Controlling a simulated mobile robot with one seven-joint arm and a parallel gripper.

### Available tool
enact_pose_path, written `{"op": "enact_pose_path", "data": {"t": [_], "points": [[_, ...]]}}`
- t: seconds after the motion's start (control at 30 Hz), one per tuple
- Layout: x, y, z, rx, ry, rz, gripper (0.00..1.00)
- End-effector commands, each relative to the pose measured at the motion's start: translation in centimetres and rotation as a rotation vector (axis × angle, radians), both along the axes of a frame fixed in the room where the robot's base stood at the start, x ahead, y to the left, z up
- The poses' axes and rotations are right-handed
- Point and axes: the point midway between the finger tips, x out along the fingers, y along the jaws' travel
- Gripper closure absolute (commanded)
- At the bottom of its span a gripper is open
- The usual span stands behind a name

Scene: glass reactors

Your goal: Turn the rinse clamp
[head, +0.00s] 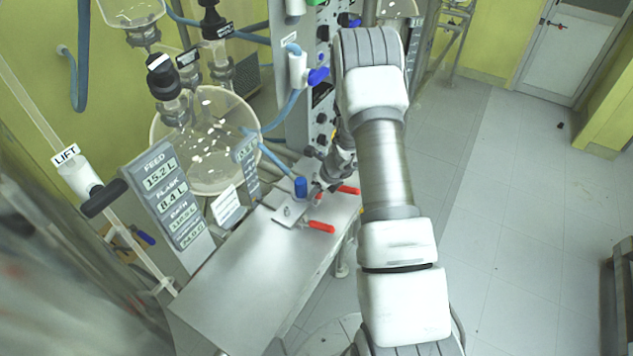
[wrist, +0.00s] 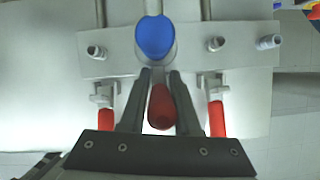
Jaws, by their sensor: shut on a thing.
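Three red-handled clamps sit on a metal plate (wrist: 120,63). In the wrist view the middle red handle (wrist: 160,108) lies between the two fingers of my gripper (wrist: 161,75), which is shut on it. A left red handle (wrist: 107,122) and a right red handle (wrist: 217,120) stand on either side, outside the fingers. In the head view my gripper (head: 318,187) is at the plate, and my wrist partly hides the middle clamp. No label reading rinse is legible, so I cannot tell by name which clamp it is.
A blue cap (wrist: 155,38) stands just beyond the fingertips, and metal studs (wrist: 96,52) rise from the plate. A steel bench (head: 245,285) extends toward me with a bare top. A round glass vessel (head: 207,140) and a display panel (head: 165,195) stand to the left.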

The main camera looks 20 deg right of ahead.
Motion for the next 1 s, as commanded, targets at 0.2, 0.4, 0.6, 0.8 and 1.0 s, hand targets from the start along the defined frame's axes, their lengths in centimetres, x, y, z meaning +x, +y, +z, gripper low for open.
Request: {"op": "enact_pose_path", "data": {"t": [0.2,0.4,0.6,0.8,1.0], "points": [[0.28,-0.40,0.45,-0.047,0.045,-0.008,1.00],[0.35,-0.42,0.20,-0.066,0.068,-0.009,1.00],[0.36,-0.41,0.03,-0.071,0.076,-0.011,1.00],[0.34,-0.43,-0.04,-0.072,0.077,-0.011,1.00],[0.32,-0.43,-0.04,-0.072,0.077,-0.011,0.59]]}}
